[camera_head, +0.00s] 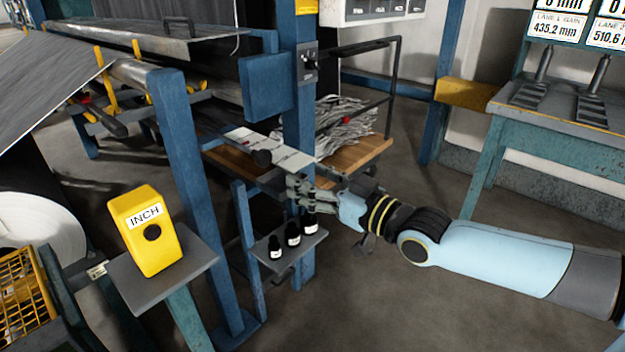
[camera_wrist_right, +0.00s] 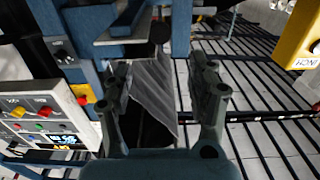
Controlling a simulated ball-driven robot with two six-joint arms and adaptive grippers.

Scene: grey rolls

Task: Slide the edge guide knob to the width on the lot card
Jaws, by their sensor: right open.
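A dark round knob (camera_head: 262,157) sits on a pale scale bar (camera_head: 285,152) beside the blue post in the head view. I take it for the edge guide knob. My right gripper (camera_head: 296,188) is just below and right of the knob, apart from it as far as I can tell. In the right wrist view the two fingers (camera_wrist_right: 166,85) stand wide apart with nothing held. A dark round shape (camera_wrist_right: 158,33), perhaps the knob, shows beyond them. I cannot make out a lot card or the scale's markings. My left gripper is not in view.
Several small black bottles (camera_head: 292,235) stand on a shelf under my right gripper. A yellow INCH box (camera_head: 147,230) is on a stand at left. Blue posts (camera_head: 187,170) stand close around. Lane displays (camera_head: 558,27) are at upper right. A control panel (camera_wrist_right: 42,120) shows in the wrist view.

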